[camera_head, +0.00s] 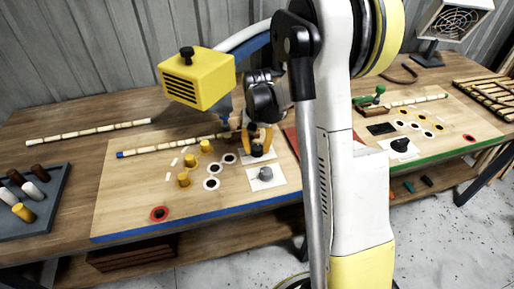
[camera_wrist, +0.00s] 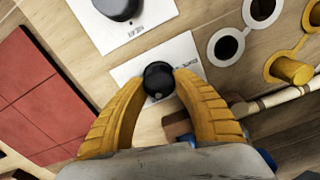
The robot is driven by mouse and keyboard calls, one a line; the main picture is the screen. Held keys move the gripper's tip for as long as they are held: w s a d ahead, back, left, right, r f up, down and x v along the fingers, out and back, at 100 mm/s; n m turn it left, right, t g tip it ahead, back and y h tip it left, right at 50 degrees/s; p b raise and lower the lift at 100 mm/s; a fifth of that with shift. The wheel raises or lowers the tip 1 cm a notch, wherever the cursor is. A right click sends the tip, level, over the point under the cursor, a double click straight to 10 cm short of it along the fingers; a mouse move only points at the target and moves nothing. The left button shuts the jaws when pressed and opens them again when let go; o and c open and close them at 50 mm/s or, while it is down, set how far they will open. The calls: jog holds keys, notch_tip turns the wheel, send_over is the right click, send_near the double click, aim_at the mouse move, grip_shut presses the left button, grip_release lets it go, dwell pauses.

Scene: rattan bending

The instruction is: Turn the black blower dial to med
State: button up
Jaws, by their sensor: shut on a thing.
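The black blower dial (camera_wrist: 158,77) sits on a white printed card (camera_wrist: 190,50) on the wooden board. In the wrist view it lies between the tips of my orange gripper fingers (camera_wrist: 160,84), which are shut on it from both sides. A small pale mark shows on the dial's near edge. The card's print is upside down and partly covered, so the dial's setting cannot be read. In the head view my gripper (camera_head: 257,146) points down over the dial (camera_head: 257,153) near the board's right end.
A grey dial (camera_head: 265,174) on its own white card is close in front; it also shows in the wrist view (camera_wrist: 118,8). Yellow plugs (camera_head: 184,180) and ringed holes (camera_head: 212,184) lie to the left. A yellow vented box (camera_head: 198,80) hangs above. A red tiled pad (camera_wrist: 45,95) lies beside the dial.

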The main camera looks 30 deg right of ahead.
aim_at(257, 146)
jog(key=o, duration=1.2)
notch_tip(257, 146, up, 12)
jog(key=s+a+r+n+t, duration=0.1)
jog(key=s+a+n+t, duration=0.1)
jog(key=s+a, duration=0.3)
jog(key=s+a+r+n+t, duration=0.2)
jog(key=s+a, duration=0.3)
jog(key=s, duration=0.2)
jog(key=s+a+r+n+t, duration=0.2)
jog(key=s+a+t, duration=0.1)
jog(key=s+a, duration=0.2)
jog(key=shift+s+a+r, duration=0.2)
jog(key=shift+s+a, duration=0.15)
jog(key=shift+s, duration=0.3)
